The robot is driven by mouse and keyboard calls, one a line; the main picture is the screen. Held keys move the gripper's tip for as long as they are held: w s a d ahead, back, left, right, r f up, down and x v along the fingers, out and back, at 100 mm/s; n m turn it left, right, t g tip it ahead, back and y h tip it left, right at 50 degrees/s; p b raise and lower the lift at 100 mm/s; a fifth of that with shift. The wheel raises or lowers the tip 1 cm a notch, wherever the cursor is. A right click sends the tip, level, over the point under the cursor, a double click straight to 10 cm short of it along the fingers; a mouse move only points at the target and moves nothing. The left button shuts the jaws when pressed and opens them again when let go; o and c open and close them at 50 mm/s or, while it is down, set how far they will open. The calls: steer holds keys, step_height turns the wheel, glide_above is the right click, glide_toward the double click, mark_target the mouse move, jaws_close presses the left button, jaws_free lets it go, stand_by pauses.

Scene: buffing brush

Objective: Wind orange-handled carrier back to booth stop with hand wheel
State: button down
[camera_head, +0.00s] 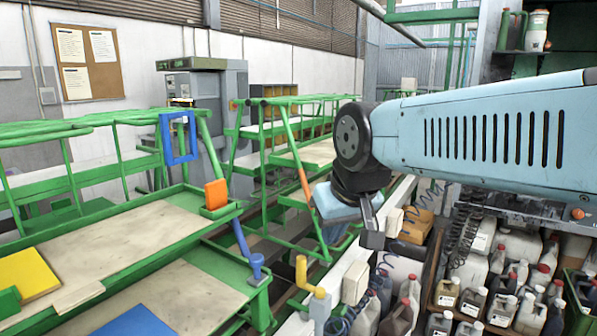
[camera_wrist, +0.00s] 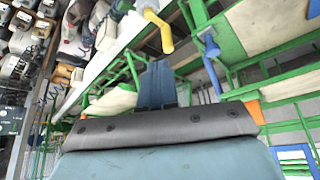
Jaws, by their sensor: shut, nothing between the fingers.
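A green-framed carrier (camera_head: 285,150) with an orange handle grip (camera_head: 304,183) on its sloping front post stands in the middle of the head view. A yellow crank handle (camera_head: 312,279) sits on the white rail in the foreground; it also shows in the wrist view (camera_wrist: 160,30). A blue crank handle (camera_head: 246,252) stands left of it. I cannot make out a round hand wheel or which part is the booth stop. My gripper (camera_head: 372,230) is shut and empty, above the rail and apart from the yellow crank; its fingers show in the wrist view (camera_wrist: 157,84).
A near green bench (camera_head: 120,240) with an orange block (camera_head: 215,194) and a blue frame (camera_head: 178,138) fills the left. Several bottles and jugs (camera_head: 500,300) crowd the right, close to my arm. A white box (camera_head: 355,283) sits by the rail (camera_head: 340,260).

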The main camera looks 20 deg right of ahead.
steer(key=shift+a, duration=0.3)
steer(key=c, duration=1.2)
jaws_free()
steer(key=shift+w, duration=0.1)
steer(key=shift+o, duration=0.2)
steer(key=shift+d, duration=0.1)
